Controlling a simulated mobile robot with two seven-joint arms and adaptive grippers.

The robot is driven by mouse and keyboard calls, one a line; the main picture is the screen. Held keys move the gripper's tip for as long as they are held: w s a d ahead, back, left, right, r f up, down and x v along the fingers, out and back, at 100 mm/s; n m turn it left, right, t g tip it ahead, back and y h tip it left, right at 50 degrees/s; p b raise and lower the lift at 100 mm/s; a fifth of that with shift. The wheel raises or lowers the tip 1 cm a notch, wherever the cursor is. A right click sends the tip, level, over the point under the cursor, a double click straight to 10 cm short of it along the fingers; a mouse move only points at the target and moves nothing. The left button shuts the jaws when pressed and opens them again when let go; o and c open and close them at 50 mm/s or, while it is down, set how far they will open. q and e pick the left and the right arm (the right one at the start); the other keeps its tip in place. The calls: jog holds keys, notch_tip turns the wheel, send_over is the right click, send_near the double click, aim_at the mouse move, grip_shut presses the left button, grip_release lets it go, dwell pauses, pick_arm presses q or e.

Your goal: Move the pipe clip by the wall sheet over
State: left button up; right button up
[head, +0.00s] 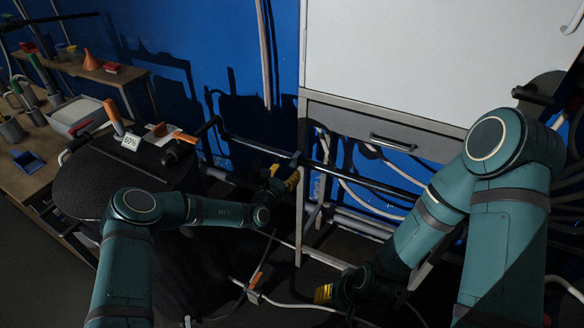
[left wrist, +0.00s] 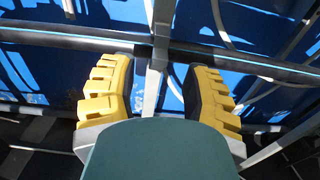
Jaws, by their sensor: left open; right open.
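A thin dark pipe (head: 345,178) runs along the blue wall, past the legs of a white cabinet. A small dark piece (head: 294,159) sits on it just above my left gripper; it may be the pipe clip, but I cannot tell for sure. My left gripper (head: 284,178) is open, with yellow fingers close to the pipe. In the left wrist view its fingers (left wrist: 158,95) stand apart, with a grey post showing between them and the pipe (left wrist: 250,62) crossing ahead. My right gripper (head: 323,293) is low in front of the cabinet, open. I cannot pick out the wall sheet with certainty.
A black drum (head: 95,190) with a "60%" label (head: 131,142) stands at the left. Behind it is a wooden bench (head: 45,180) with a white tray (head: 75,112). The white cabinet (head: 400,60) fills the upper right. Pale hoses (head: 300,305) cross the dark floor and wall.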

aim_at(291, 167)
pick_arm(q)
jog(key=shift+b+x, duration=0.4)
jog(key=shift+x, duration=1.8)
jog(key=shift+s, duration=0.1)
grip_shut()
